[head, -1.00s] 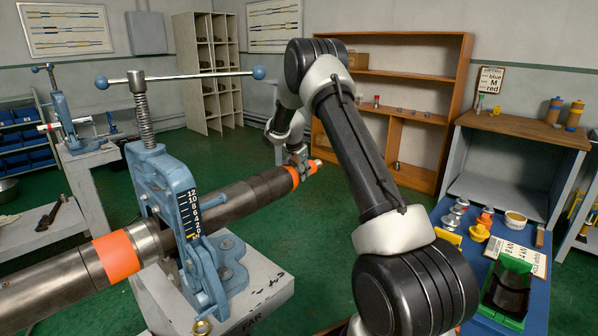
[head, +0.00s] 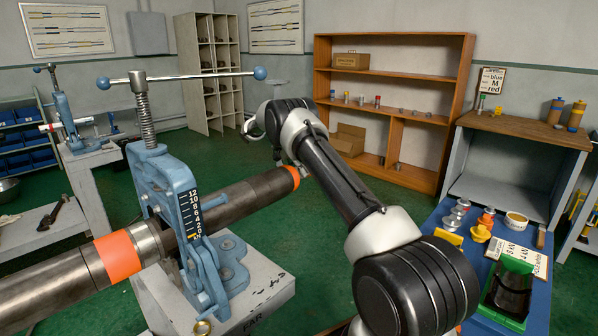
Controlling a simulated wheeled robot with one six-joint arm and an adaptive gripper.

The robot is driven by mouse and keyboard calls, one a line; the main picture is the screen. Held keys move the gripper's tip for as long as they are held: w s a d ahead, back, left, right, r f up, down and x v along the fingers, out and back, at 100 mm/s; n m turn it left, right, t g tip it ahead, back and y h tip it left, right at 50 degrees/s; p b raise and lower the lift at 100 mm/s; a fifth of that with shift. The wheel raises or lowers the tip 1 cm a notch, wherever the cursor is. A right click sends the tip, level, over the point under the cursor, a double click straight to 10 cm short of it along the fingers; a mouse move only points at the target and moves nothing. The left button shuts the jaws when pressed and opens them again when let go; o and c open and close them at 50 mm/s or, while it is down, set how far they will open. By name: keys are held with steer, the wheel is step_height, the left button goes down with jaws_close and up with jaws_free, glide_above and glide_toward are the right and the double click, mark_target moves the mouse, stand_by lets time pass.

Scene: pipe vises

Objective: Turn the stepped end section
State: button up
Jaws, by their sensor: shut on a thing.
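A dark steel pipe (head: 250,196) runs through the blue vise (head: 168,185), with an orange band (head: 118,256) left of the vise and an orange band (head: 294,178) at its far right end. No narrower stepped piece shows beyond that right band. My arm's upper link crosses in front of the room just right of the pipe end. Its wrist links show behind and left of the elbow.
The vise stands on a grey pedestal (head: 262,300). A blue table (head: 465,268) at the right carries fittings, a cup and a green tray (head: 507,290). A wooden shelf (head: 393,40) stands at the back. Green floor is open between shelf and pipe.

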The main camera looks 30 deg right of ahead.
steer(key=shift+g+h, duration=0.3)
steer(key=shift+g, duration=0.3)
stand_by(0.3)
steer(key=o, duration=1)
